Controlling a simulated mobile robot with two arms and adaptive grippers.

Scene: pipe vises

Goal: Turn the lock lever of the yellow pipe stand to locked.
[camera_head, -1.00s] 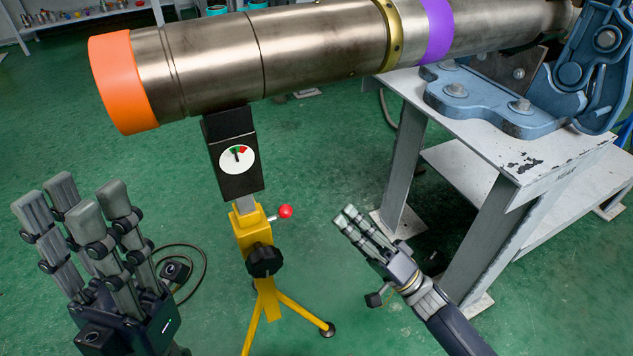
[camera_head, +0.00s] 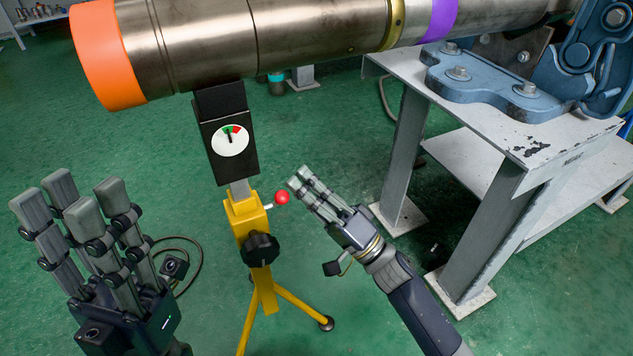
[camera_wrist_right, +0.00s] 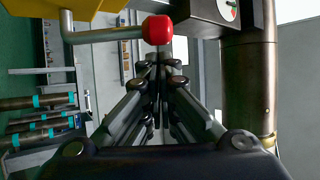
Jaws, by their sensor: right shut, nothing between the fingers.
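The yellow pipe stand (camera_head: 252,226) stands on the green floor below the large metal pipe (camera_head: 290,40). Its lock lever has a red ball knob (camera_head: 282,198) and sticks out to the right of the yellow body. In the right wrist view the red knob (camera_wrist_right: 157,29) and its bent grey rod (camera_wrist_right: 100,35) lie just beyond my fingertips. My right gripper (camera_head: 298,178) is shut and empty, its fingertips close to the right of the knob; I cannot tell whether they touch. My left gripper (camera_head: 70,192) stands upright at the left, away from the stand, its fingers apart.
A black gauge block (camera_head: 225,135) with a white dial sits on the stand under the pipe. A black hand knob (camera_head: 260,250) is on the stand's front. A grey table (camera_head: 500,130) with a blue vise (camera_head: 490,85) stands at the right.

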